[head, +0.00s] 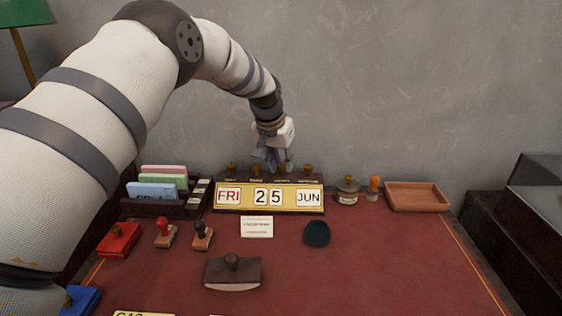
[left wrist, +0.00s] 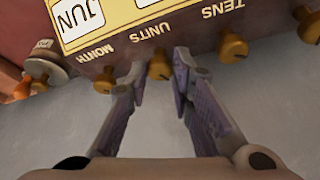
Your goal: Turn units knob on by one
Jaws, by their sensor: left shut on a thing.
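The desk calendar (head: 268,198) stands at the back of the desk and reads FRI, 25, JUN. Its top bears a row of brass knobs. In the left wrist view, seen upside down, the units knob (left wrist: 160,66) sits between the two fingers of my left gripper (left wrist: 160,72), which is shut on it. The month knob (left wrist: 105,80) and the tens knob (left wrist: 233,47) stand on either side. In the head view my left gripper (head: 272,158) points down behind the calendar's top edge and partly hides the knobs. My right gripper is in neither view.
A card holder (head: 160,207) stands left of the calendar. An ink jar (head: 347,192), an orange-handled stamp (head: 374,188) and a wooden tray (head: 417,196) stand right. Stamps and a blotter (head: 232,273) lie in front. The grey wall is close behind.

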